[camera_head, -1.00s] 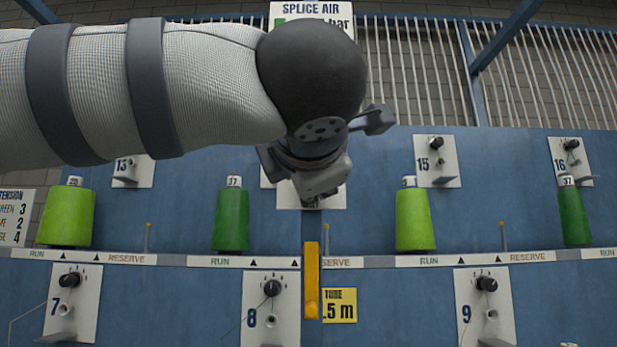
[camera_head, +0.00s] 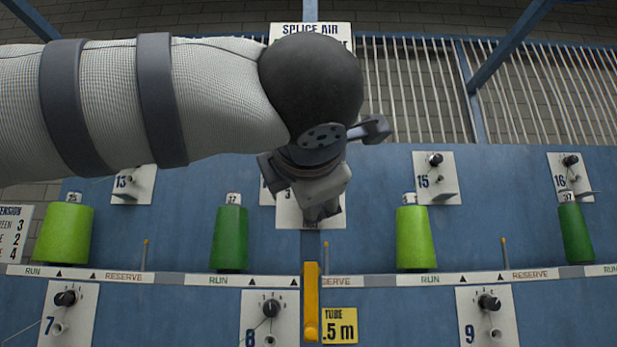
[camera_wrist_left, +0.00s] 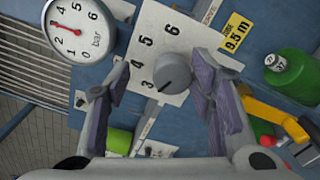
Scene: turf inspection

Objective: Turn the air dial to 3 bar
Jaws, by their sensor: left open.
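The air dial (camera_wrist_left: 172,72) is a round grey knob on a white plate with numbers 3 to 6 in the left wrist view. A dark mark is on its lower left side, towards the 3. My left gripper (camera_wrist_left: 157,82) is open, its fingers on either side of the knob; contact is unclear. A round gauge (camera_wrist_left: 80,30) marked bar has a red needle pointing left, just below its 4. In the head view my left gripper (camera_head: 322,208) is in front of the dial's white plate (camera_head: 288,215); the knob and gauge are hidden. My right gripper is out of view.
A SPLICE AIR sign (camera_head: 308,28) is partly behind my left arm. A yellow bar (camera_head: 311,300) sticks out below the dial plate, beside a yellow tube label (camera_head: 340,326). Green bobbins (camera_head: 230,238) and (camera_head: 415,238) stand on either side.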

